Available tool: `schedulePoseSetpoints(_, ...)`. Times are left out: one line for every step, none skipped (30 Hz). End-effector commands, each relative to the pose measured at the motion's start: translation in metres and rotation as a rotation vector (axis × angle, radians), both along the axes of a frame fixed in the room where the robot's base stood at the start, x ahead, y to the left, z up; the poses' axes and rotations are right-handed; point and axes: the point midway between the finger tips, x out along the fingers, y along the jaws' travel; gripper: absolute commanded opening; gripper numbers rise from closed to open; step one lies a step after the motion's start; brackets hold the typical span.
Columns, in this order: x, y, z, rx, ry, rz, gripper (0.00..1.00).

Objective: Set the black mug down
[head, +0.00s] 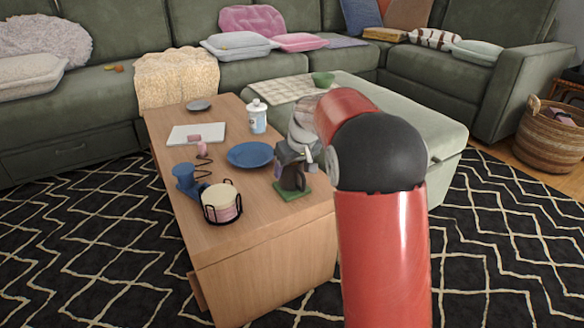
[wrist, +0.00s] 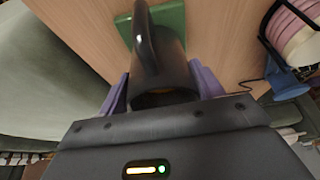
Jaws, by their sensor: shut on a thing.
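The black mug (head: 291,180) is at the near right part of the wooden coffee table (head: 240,231), over a green square mat (head: 284,195). It also shows in the wrist view (wrist: 172,52), with its handle facing the camera. My gripper (head: 294,165) is above the mug in the head view. In the wrist view its purple fingers (wrist: 161,88) are on either side of the mug, shut on it. The green mat (wrist: 122,28) shows past the mug's far end. I cannot tell whether the mug's base touches the mat or hangs just above it.
A blue plate (head: 250,155) lies left of the mug. A wire holder with pale discs (head: 221,203), a blue stand (head: 186,180), a white bottle (head: 257,117), a white tray (head: 190,133) and a grey dish (head: 199,105) share the table. A green ottoman (head: 400,112) stands behind right.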

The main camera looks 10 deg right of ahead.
Motion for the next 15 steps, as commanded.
schedulePoseSetpoints(0.0003, 0.0000, 0.0011, 0.000, -0.002, 0.000, 0.30)
schedulePoseSetpoints(0.0003, 0.0000, 0.0004, 0.000, -0.002, 0.000, 0.30)
schedulePoseSetpoints(0.0003, 0.0000, -0.0009, 0.000, -0.002, 0.000, 0.30)
schedulePoseSetpoints(0.0002, 0.0000, -0.0021, 0.000, -0.002, 0.000, 0.30)
schedulePoseSetpoints(-0.0001, 0.0000, -0.0032, 0.000, 0.000, 0.000, 0.67)
schedulePoseSetpoints(0.0000, 0.0000, -0.0023, 0.000, 0.000, 0.000, 0.73)
schedulePoseSetpoints(0.0000, 0.0000, -0.0023, 0.000, 0.000, 0.000, 0.77)
schedulePoseSetpoints(-0.0001, 0.0000, -0.0022, 0.000, 0.000, 0.000, 0.80)
schedulePoseSetpoints(-0.0001, 0.0000, -0.0022, 0.000, 0.000, 0.000, 0.86)
schedulePoseSetpoints(-0.0001, 0.0000, -0.0022, 0.000, 0.000, 0.000, 0.88)
schedulePoseSetpoints(-0.0001, 0.0000, -0.0022, 0.000, 0.000, 0.000, 0.88)
schedulePoseSetpoints(-0.0001, 0.0000, -0.0022, 0.000, 0.000, 0.000, 0.88)
schedulePoseSetpoints(0.0000, 0.0000, -0.0021, 0.000, 0.000, 0.000, 0.88)
schedulePoseSetpoints(-0.0001, 0.0000, -0.0021, 0.000, 0.000, 0.000, 0.88)
schedulePoseSetpoints(0.0000, 0.0000, -0.0021, 0.000, 0.000, 0.000, 0.88)
